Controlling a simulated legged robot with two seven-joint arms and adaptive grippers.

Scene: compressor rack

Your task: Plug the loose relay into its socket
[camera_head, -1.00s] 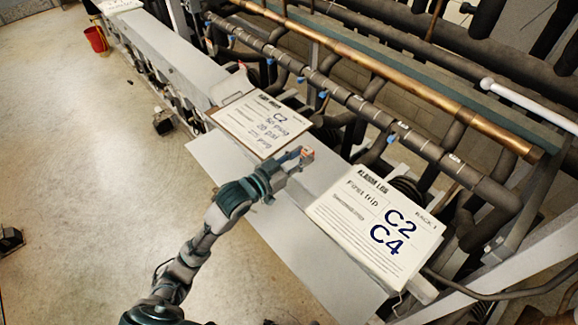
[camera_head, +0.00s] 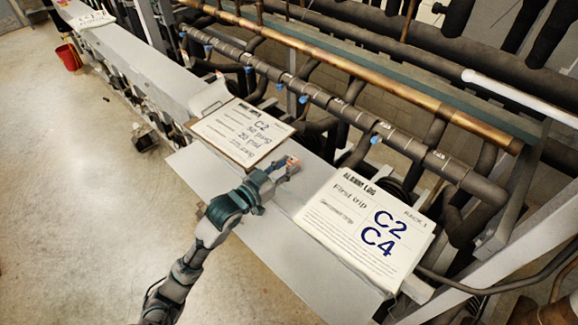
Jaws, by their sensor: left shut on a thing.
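My left gripper (camera_head: 284,170) reaches in from below left and is shut on a small relay (camera_head: 293,164) with an orange-red part. It holds the relay over the grey ledge, between the two paper sheets. The relay is small in the picture, and I cannot tell whether it touches anything. I cannot make out a socket. My right gripper is not in view.
A clipboard marked C2 (camera_head: 240,133) lies behind and left of my gripper. An alarm log marked C2 C4 (camera_head: 350,245) lies to the right. A grey panel (camera_head: 280,262) lies in front. Dark and copper pipes (camera_head: 400,92) run behind. A red bucket (camera_head: 68,58) stands far left.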

